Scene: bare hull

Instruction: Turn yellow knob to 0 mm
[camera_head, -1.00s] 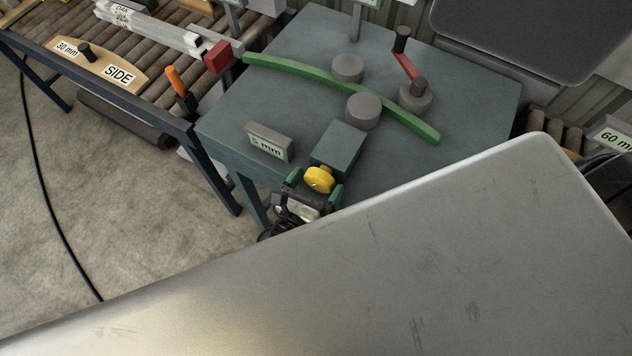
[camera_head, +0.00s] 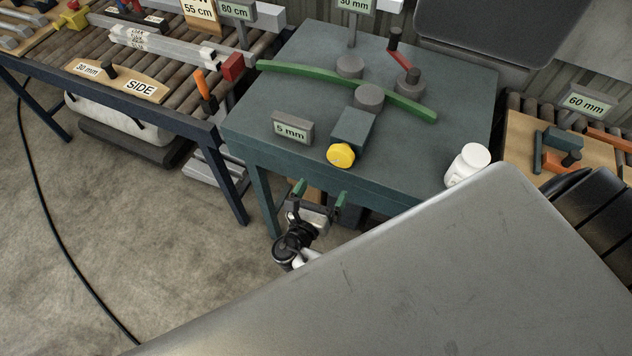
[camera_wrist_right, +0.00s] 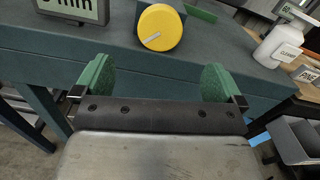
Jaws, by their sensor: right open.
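The yellow knob (camera_head: 341,155) sits on the front end of a dark grey-green block (camera_head: 354,128) on the bench. In the right wrist view the knob (camera_wrist_right: 160,27) faces me, with a pale mark line at its lower left. A small display (camera_head: 292,129) left of it reads 5 mm. My right gripper (camera_head: 320,190) is open and empty, with green fingers. It is below and in front of the knob, apart from it, near the bench's front edge. In the right wrist view its fingers (camera_wrist_right: 158,82) stand wide apart, with the knob beyond them. My left gripper is not in view.
The bench (camera_head: 260,115) carries a green curved bar (camera_head: 310,72), grey rollers (camera_head: 369,97) and a red crank (camera_head: 403,65). A white bottle (camera_head: 467,165) stands at its right corner. A roller conveyor (camera_head: 180,60) lies left. Floor in front is clear.

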